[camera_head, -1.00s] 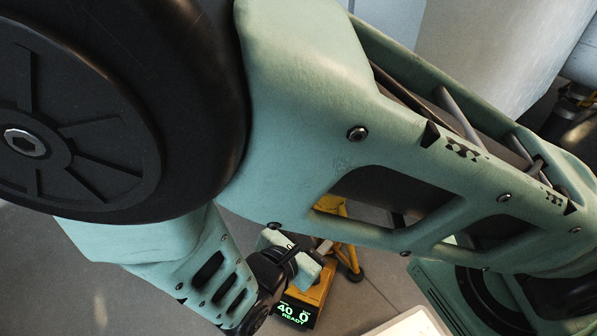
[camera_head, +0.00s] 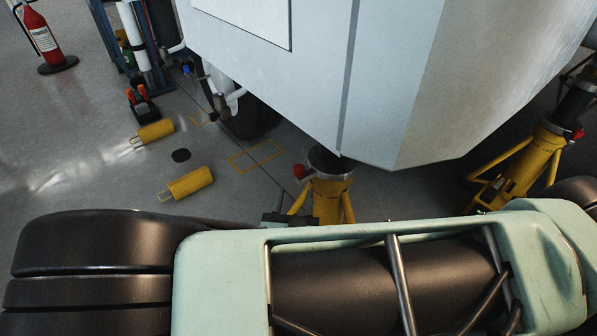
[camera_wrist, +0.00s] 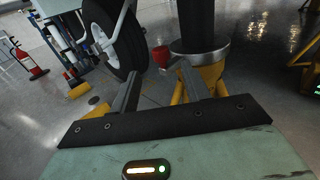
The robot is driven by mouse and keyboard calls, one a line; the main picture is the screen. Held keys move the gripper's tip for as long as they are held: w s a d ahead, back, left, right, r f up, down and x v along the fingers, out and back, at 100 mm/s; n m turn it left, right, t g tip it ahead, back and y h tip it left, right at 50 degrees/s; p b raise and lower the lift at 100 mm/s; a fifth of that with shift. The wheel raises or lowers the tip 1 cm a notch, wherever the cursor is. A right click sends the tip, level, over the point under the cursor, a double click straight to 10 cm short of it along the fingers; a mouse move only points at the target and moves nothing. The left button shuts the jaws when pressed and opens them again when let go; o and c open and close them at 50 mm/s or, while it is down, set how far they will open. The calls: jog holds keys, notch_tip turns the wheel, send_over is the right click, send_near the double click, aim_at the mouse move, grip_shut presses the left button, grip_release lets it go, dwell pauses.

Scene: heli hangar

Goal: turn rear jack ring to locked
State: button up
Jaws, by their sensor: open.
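A yellow tripod jack (camera_head: 328,200) stands under the white aircraft body, with a grey metal ring (camera_head: 331,162) at its top and a red knob (camera_head: 299,171) on the ring's left. In the wrist view the same ring (camera_wrist: 207,54) is ahead and to the right, and its red knob (camera_wrist: 161,55) shows between my fingers. A second yellow jack (camera_head: 527,165) stands at the right, also with a red knob (camera_head: 578,134). My gripper (camera_wrist: 160,70) is open and empty, apparently short of the knob. In the head view my arm hides most of it.
The aircraft body (camera_head: 395,75) hangs over the jacks. A dark wheel (camera_wrist: 117,38) is left of the ring. Yellow cylinders (camera_head: 190,184) lie on the floor, and a red fire extinguisher (camera_head: 42,38) stands far left. The floor at left is mostly clear.

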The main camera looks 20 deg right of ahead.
aim_at(299, 172)
jog(key=b+x, duration=0.3)
jog(key=x, duration=0.6)
jog(key=shift+w+d, duration=0.15)
jog(key=shift+w, duration=0.15)
grip_shut()
jog(key=shift+s+r, duration=0.1)
